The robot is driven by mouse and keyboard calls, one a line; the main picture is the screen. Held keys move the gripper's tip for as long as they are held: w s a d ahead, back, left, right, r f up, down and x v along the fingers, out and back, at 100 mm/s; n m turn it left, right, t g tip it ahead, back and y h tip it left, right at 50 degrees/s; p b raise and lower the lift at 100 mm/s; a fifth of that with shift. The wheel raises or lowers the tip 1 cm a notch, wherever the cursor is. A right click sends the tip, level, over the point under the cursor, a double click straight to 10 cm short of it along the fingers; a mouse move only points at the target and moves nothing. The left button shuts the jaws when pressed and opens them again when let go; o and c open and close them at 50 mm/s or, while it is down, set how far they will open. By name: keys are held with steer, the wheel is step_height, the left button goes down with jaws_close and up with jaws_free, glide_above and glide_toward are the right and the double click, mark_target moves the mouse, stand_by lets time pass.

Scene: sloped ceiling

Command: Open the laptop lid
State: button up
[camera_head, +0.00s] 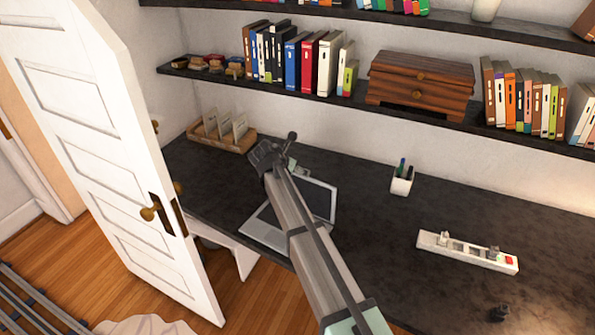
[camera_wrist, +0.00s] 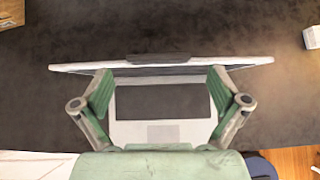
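The laptop stands on the dark desk with its lid (camera_head: 319,199) raised and its dark screen showing. Its silver base (camera_head: 262,233) lies flat, and my arm hides part of the laptop in the head view. In the wrist view the raised lid (camera_wrist: 75,68) shows nearly edge-on, with the keyboard (camera_wrist: 162,102) and touchpad (camera_wrist: 163,133) uncovered. My gripper (camera_wrist: 160,76) is open and empty, with its green-padded fingers spread wide over the laptop near the lid. I cannot tell whether a fingertip touches the lid.
The dark desk (camera_head: 385,240) holds a pen cup (camera_head: 402,181), a white power strip (camera_head: 467,251) and a wooden organizer (camera_head: 221,133). A shelf (camera_head: 215,73) with books and a wooden drawer box (camera_head: 419,85) is above. A white door (camera_head: 100,150) stands at left.

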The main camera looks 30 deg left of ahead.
steer(key=v, duration=0.8)
steer(key=shift+f, duration=0.1)
